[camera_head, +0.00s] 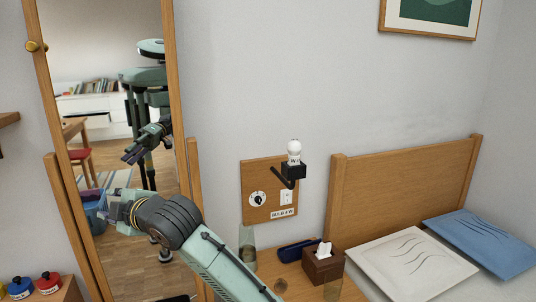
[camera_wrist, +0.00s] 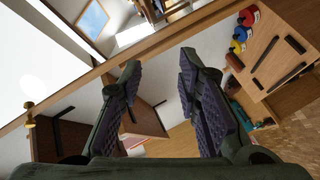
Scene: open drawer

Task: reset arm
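My gripper (camera_wrist: 158,80) is open in the wrist view, with its two purple-padded fingers apart and nothing between them. In the head view my arm reaches up and left from the bottom middle, and its wrist end is in front of the mirror (camera_head: 105,50). The fingertips are hard to make out in the head view. A reflection of my body and arm shows in the mirror.
A wooden nightstand (camera_head: 350,291) holds a tissue box (camera_head: 322,266), a blue case (camera_head: 298,249) and a glass (camera_head: 246,240). A bed with pillows (camera_head: 412,263) stands at right. A bulb (camera_head: 294,150) sits on a wall panel (camera_head: 256,178). Red and blue jars (camera_head: 48,283) stand lower left.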

